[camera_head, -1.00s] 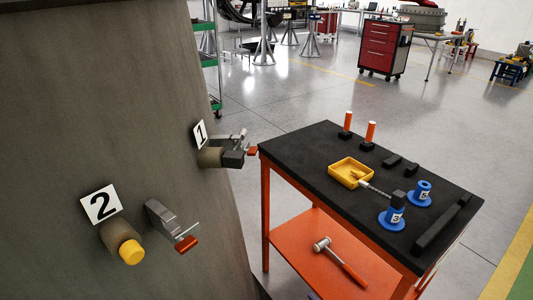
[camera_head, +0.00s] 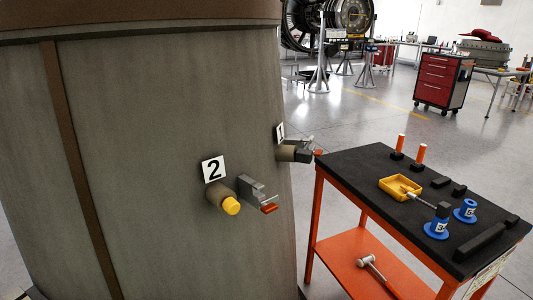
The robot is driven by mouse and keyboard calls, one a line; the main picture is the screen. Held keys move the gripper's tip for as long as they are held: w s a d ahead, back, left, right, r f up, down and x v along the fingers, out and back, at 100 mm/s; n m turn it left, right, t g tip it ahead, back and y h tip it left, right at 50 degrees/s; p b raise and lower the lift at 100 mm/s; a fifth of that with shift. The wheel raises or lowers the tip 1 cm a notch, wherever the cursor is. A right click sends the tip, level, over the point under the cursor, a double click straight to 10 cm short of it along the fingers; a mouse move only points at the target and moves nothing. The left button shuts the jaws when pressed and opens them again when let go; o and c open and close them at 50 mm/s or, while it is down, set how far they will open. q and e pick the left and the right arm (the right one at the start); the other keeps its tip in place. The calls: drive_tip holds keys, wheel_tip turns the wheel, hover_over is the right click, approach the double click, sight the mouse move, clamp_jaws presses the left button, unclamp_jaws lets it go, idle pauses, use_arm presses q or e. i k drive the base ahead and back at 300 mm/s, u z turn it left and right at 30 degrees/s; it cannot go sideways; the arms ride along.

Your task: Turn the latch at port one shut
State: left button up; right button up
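The grey curved casing (camera_head: 160,130) fills the left of the view. Port one (camera_head: 287,153) sticks out at its right edge, below a small label with a 1 (camera_head: 281,133). Beside it is its latch (camera_head: 306,150), with dark and grey metal parts and a red tip (camera_head: 319,152). It is small and partly seen edge-on, so I cannot tell its exact position. Port two (camera_head: 222,199) has a yellow cap, a label with a 2 (camera_head: 213,169) and its own red-tipped latch (camera_head: 257,196). Neither of my grippers is in view.
A cart with a black top (camera_head: 360,172) and orange frame stands close right of port one. On it are a yellow tray (camera_head: 390,190), blue spools (camera_head: 437,228), orange-topped pegs (camera_head: 421,153) and dark blocks. A hammer (camera_head: 372,267) lies on its lower shelf. Open floor lies behind.

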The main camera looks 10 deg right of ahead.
sight(318, 152)
drive_tip(key=u, duration=0.9)
drive_tip(key=k, duration=0.5)
drive_tip(key=z, duration=0.55)
drive_tip(key=i, duration=0.9)
drive_tip(key=u, duration=0.05)
